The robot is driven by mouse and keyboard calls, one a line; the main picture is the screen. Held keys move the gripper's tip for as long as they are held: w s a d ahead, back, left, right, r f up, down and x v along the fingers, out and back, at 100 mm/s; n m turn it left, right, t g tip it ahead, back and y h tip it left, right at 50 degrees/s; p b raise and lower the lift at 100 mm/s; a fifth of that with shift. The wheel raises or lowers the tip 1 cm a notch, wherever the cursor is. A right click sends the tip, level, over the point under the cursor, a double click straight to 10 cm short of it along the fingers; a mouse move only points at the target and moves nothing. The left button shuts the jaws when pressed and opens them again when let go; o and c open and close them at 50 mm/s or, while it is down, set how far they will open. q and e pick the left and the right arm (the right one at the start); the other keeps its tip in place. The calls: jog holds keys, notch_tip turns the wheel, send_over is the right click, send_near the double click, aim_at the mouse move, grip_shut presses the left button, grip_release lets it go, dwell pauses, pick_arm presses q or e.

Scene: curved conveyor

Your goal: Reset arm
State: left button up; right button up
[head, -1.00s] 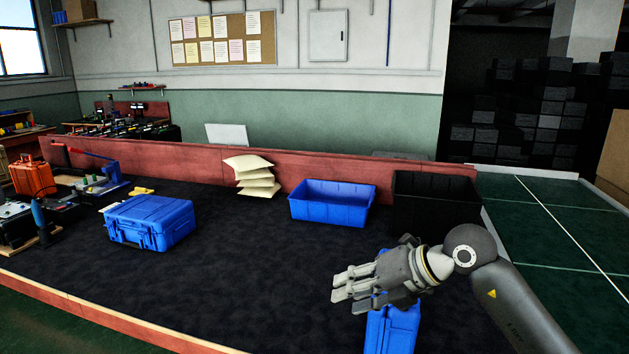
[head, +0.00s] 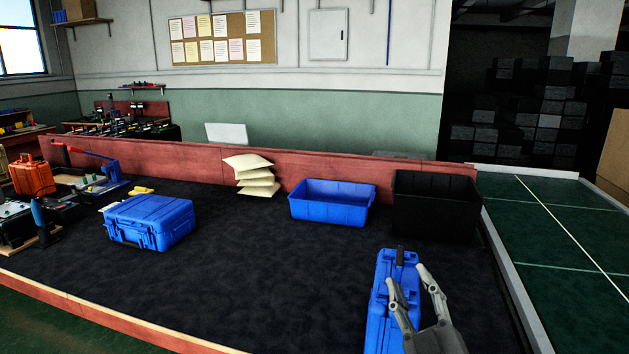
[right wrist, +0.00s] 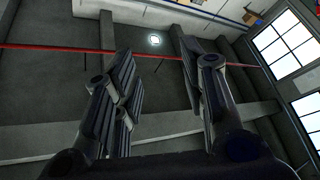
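My right gripper (head: 405,276) shows at the lower right of the head view, its fingers pointing up and spread apart. It overlaps a blue case (head: 382,283) standing near the front right of the dark surface; whether they touch cannot be told. In the right wrist view the right gripper (right wrist: 160,62) has its two finger sets apart with nothing between them, only distant wall and windows behind. My left gripper is not in view.
On the dark table (head: 240,275) are a blue case (head: 152,222) at left, a blue bin (head: 333,203), a black bin (head: 436,206) and stacked pale packets (head: 255,176). Tools and an orange case (head: 32,176) crowd the far left. The table's middle is clear.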

jog(key=s+d+f+m+g+h, duration=0.3)
jog(key=s+f+g, duration=0.1)
jog(key=f, duration=0.6)
jog(key=s+d+f+m+g+h, duration=0.25)
jog(key=s+d+f+g, duration=0.2)
jog(key=f, duration=0.45)
jog(key=s+a+f+m+g+y, duration=0.1)
jog(key=s+a+f+g, duration=0.1)
jog(key=s+f+g, duration=0.6)
jog(key=s+a+f+g+y, duration=0.2)
jog(key=s+f, duration=0.3)
jog(key=s, duration=0.8)
notch_tip(320, 180, down, 25)
jog(key=g, duration=0.1)
jog(key=s+d+f+g, duration=0.1)
jog(key=s+d+f, duration=0.2)
jog(key=s+f, duration=1.4)
jog(key=shift+d+f, duration=0.15)
jog(key=shift+d, duration=0.05)
jog(key=shift+s+h, duration=0.1)
jog(key=shift+h, duration=0.15)
